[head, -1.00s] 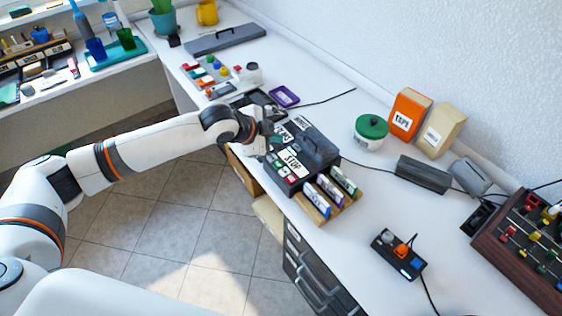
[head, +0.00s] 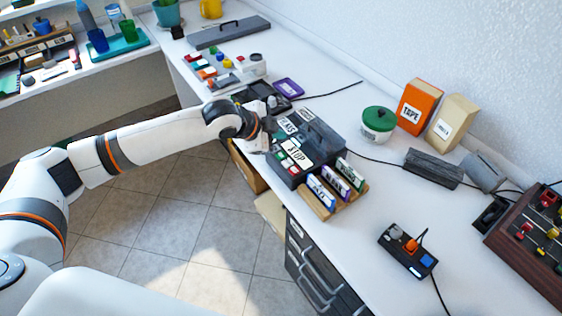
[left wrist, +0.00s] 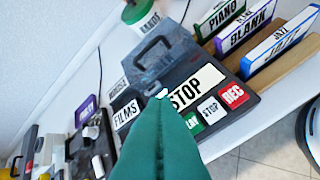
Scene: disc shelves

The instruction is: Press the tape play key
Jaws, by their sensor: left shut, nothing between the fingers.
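The dark tape machine (head: 318,133) stands at the desk's front edge, with a "STOP" label (head: 297,153) and a row of small coloured keys on its near side. In the left wrist view, a green key (left wrist: 193,119) is partly covered by my fingers, so its lettering is unclear. Beside it are a white "STOP" key (left wrist: 210,109) and a red "REC" key (left wrist: 233,95). My left gripper (head: 268,128) is at the machine's left side. Its green fingers (left wrist: 160,95) are shut and empty, over the machine's face near the big label; contact cannot be told. My right gripper is out of view.
A wooden rack (head: 325,209) of labelled tapes stands close in front of the machine. Behind are a green-lidded jar (head: 378,122) and an orange box (head: 417,107). The desk between the rack and strip is clear.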

